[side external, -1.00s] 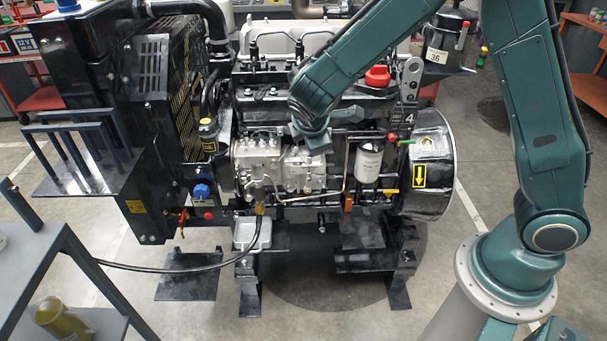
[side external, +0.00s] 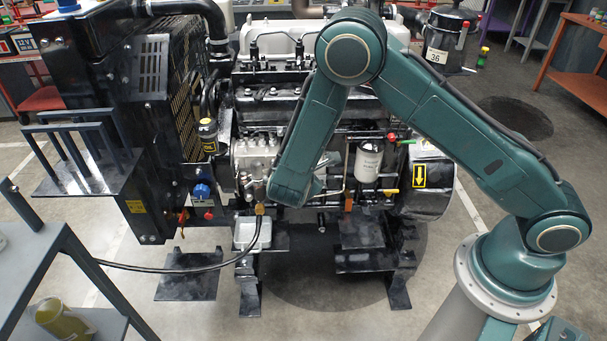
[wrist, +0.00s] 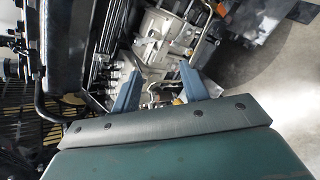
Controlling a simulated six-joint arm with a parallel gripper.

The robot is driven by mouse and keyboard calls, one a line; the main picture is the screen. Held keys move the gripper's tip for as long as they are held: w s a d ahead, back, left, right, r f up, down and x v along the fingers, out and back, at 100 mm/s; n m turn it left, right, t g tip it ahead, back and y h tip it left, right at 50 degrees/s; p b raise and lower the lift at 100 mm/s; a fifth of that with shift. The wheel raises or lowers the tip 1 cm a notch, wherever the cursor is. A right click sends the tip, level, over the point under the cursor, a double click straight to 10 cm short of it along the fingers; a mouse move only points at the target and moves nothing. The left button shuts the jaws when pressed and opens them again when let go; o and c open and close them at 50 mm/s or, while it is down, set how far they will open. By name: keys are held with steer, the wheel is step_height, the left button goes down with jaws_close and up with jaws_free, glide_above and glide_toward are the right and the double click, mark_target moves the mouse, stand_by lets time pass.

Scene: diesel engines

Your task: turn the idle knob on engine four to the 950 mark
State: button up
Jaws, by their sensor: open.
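Engine four (side external: 262,95) stands in the middle of the side view; my arm covers part of its front and the plate that bore its number. The silver injection pump (side external: 254,152) is on its front face, partly behind my arm, and shows in the wrist view (wrist: 157,25). I cannot make out the idle knob or the 950 mark. In the wrist view my gripper (wrist: 158,88) is open, its two blue-grey fingers apart and pointing at the pump area. Nothing is seen held between them. In the side view the fingers are hidden by my arm.
A blue cap (side external: 202,191) and a red knob (side external: 209,215) sit left of the pump. A white filter (side external: 368,162) is to its right. A black hose (side external: 175,268) runs to a grey shelf (side external: 35,260) at left.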

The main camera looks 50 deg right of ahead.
step_height(320, 180, down, 12)
steer(key=s+a+n+t, duration=0.1)
steer(key=a+n+t, duration=0.1)
steer(key=n+t, duration=0.2)
steer(key=shift+s+a+f+n+y, duration=0.2)
steer(key=shift+a+n+y, duration=0.2)
steer(key=shift+n, duration=1.5)
steer(key=shift+w+d, duration=0.1)
steer(key=x, duration=1.3)
steer(key=shift+w, duration=0.35)
steer(key=shift+d+r, duration=0.1)
jaws_close()
